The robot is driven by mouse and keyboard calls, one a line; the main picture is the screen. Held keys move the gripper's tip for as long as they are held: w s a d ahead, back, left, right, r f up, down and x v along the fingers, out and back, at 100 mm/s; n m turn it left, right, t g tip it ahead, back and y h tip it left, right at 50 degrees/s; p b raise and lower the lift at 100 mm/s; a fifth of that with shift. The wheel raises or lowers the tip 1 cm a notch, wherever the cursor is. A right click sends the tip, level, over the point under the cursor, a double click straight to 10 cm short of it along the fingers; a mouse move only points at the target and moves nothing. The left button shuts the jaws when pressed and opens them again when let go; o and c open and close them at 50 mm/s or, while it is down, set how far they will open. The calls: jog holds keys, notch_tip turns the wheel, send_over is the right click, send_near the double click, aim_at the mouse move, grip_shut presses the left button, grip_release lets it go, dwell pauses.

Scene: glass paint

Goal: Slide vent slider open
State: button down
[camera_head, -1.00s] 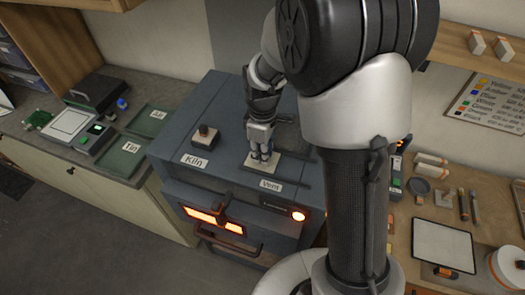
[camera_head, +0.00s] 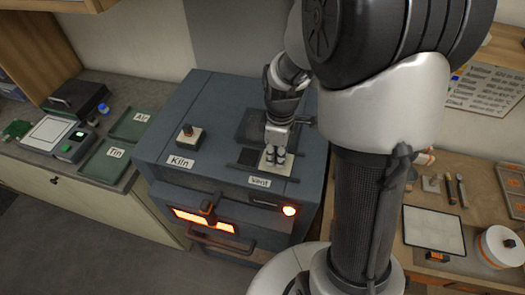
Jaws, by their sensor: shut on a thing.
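The vent slider is a pale plate (camera_head: 282,174) on top of the blue-grey kiln (camera_head: 215,120), behind the "Vent" label (camera_head: 260,181). My gripper (camera_head: 275,157) points down over the plate and is shut on the slider. Its fingers hide the handle part between them. A dark opening (camera_head: 248,156) shows on the kiln top just left of the plate. A dark square frame or panel (camera_head: 254,124) lies behind it.
A knob on a pale block (camera_head: 188,136) stands at the left of the kiln top, behind the "Kiln" label (camera_head: 181,161). The kiln's front glows orange (camera_head: 205,220). Green trays (camera_head: 105,160) lie on the left counter. A white board (camera_head: 433,229) lies on the right bench.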

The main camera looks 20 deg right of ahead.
jog(key=shift+d, duration=0.1)
jog(key=c, duration=1.9)
grip_release()
jog(key=shift+s, duration=0.1)
jog(key=shift+o, duration=1.2)
jog(key=shift+d, duration=0.15)
jog(key=shift+o, duration=0.9)
notch_tip(320, 180, up, 12)
